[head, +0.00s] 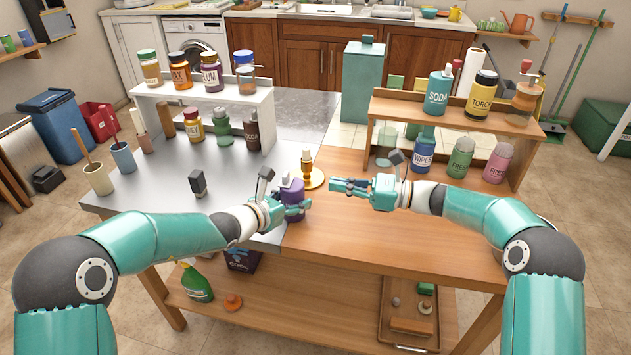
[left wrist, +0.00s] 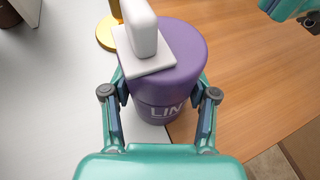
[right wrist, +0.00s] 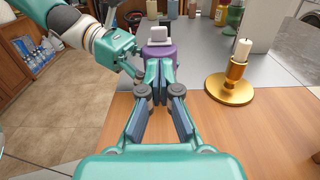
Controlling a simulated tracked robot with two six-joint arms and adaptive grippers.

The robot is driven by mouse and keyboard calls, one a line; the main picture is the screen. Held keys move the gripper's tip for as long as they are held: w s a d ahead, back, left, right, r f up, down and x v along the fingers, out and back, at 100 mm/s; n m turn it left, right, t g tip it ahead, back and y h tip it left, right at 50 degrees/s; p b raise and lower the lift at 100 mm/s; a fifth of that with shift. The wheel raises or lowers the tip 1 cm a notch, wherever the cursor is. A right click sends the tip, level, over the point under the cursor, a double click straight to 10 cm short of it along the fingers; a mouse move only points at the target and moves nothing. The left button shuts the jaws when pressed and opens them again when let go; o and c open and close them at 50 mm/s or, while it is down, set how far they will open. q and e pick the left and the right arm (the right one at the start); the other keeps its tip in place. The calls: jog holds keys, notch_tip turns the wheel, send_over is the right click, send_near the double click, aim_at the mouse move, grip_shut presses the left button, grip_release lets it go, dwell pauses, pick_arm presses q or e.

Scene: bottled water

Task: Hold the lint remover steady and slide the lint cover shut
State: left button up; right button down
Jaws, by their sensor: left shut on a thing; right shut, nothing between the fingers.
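The lint remover (head: 293,199) is a purple canister standing upright near the seam between the grey and wooden table tops. My left gripper (head: 283,209) is shut around its sides; the left wrist view shows the purple body (left wrist: 188,60) between the fingers, with "LIN" lettering. The white lint cover (left wrist: 144,42), a flat plate with an upright tab, sits off-centre on the top, toward the left of that view, leaving part of the purple top bare. My right gripper (head: 338,186) is shut and empty, to the right of the canister. In the right wrist view its fingertips (right wrist: 160,72) appear in front of the canister.
A brass candle holder (head: 312,179) with a white candle stands close behind the canister. A small dark block (head: 198,184) stands to the left. Shelves with jars (head: 440,92) line the back. The wooden top (head: 370,228) in front of my right gripper is clear.

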jog(key=shift+v, duration=2.2)
pick_arm(q)
jog(key=o, duration=1.1)
jog(key=shift+o, duration=0.2)
